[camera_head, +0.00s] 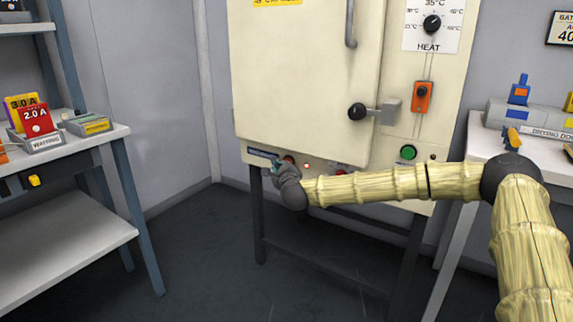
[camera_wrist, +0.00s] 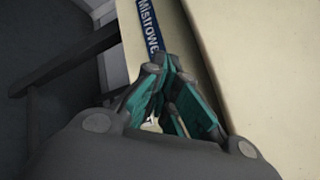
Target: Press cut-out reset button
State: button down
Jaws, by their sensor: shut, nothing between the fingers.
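The cream oven cabinet (camera_head: 300,70) stands ahead with its door shut. Along its lower panel are a blue name plate (camera_head: 262,154), a small reddish round part (camera_head: 289,159), a small lit red lamp (camera_head: 306,165) and a red part (camera_head: 341,169) partly hidden by my arm. No reset label is readable, so I cannot tell which is the reset button. My gripper (camera_head: 279,165) is shut and empty, at the lower panel by the plate's right end. In the wrist view its teal fingertips (camera_wrist: 170,62) meet just below the blue plate (camera_wrist: 149,26); contact with the panel is unclear.
A bench (camera_head: 60,150) stands left and a table with a drying dock (camera_head: 505,112) right. Floor between is clear.

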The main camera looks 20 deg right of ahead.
jog(key=shift+w+d, duration=0.1)
jog(key=shift+w+d, duration=0.2)
jog(key=shift+w+d, duration=0.3)
jog(key=shift+d, duration=0.1)
dwell(1.3)
jog(key=shift+s+a, duration=0.1)
jog(key=shift+a, duration=0.05)
jog(key=shift+s+a, duration=0.5)
jog(key=shift+a, duration=0.1)
jog(key=shift+a, duration=0.1)
jog(key=shift+s+a, duration=0.8)
jog(key=shift+a, duration=0.15)
jog(key=shift+s+a, duration=0.75)
jog(key=shift+a, duration=0.2)
